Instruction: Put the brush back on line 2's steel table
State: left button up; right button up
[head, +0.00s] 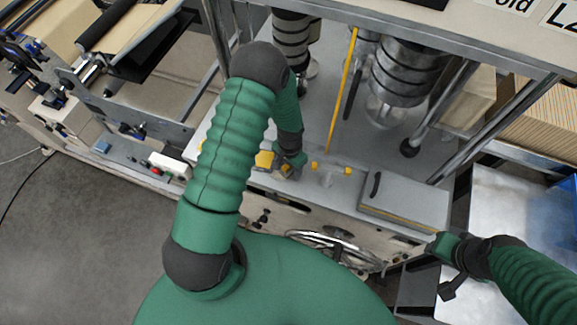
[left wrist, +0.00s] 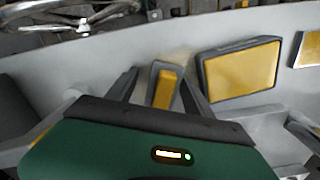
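I cannot make out a brush for certain in either view. My left gripper (head: 290,165) is low over the front ledge of the grey machine, beside small yellow parts (head: 265,160). In the left wrist view my left gripper (left wrist: 160,85) has its fingers apart, with a small yellow-faced grey block (left wrist: 166,88) between them; a gap shows on the block's left side. My right gripper (head: 446,268) is at the machine's right front corner; whether it holds anything is unclear. A shiny steel surface (head: 510,210), possibly the steel table, lies at the right.
A grey lidded box (head: 405,200) sits on the ledge, right of my left gripper. A handwheel (head: 335,250) is on the machine's front. A yellow rod (head: 342,90) stands behind the ledge. Larger yellow pads (left wrist: 240,70) lie beside the small block. A blue bin (head: 567,205) is far right.

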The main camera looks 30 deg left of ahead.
pick_arm(q)
jog(key=shift+d+r, duration=0.25)
jog(key=shift+d, duration=0.3)
jog(key=shift+a+r, duration=0.15)
jog(key=shift+r, duration=0.1)
jog(key=r, duration=0.1)
jog(key=r+b, duration=0.1)
jog(key=r, duration=0.1)
jog(key=a+r+b, duration=0.1)
jog(key=r, duration=0.1)
jog(key=shift+w+r, duration=0.15)
jog(key=shift+w, duration=0.05)
jog(key=r, duration=0.2)
jog(key=r+b, duration=0.1)
jog(key=r, duration=0.2)
jog(key=shift+s+d+r, duration=0.1)
jog(key=shift+s+d, duration=0.05)
jog(key=shift+d, duration=0.05)
jog(key=s+d+r+n+t, duration=0.1)
jog(key=s+d+r+t, duration=0.1)
jog(key=s+d+r, duration=0.5)
notch_tip(320, 180, up, 2)
jog(key=shift+s+d+r+n+t, duration=0.1)
jog(key=shift+s+d+n+t, duration=0.3)
jog(key=shift+s, duration=0.8)
pick_arm(e)
jog(key=f, duration=0.3)
jog(key=shift+s+d+f, duration=0.15)
jog(key=shift+s+d, duration=0.2)
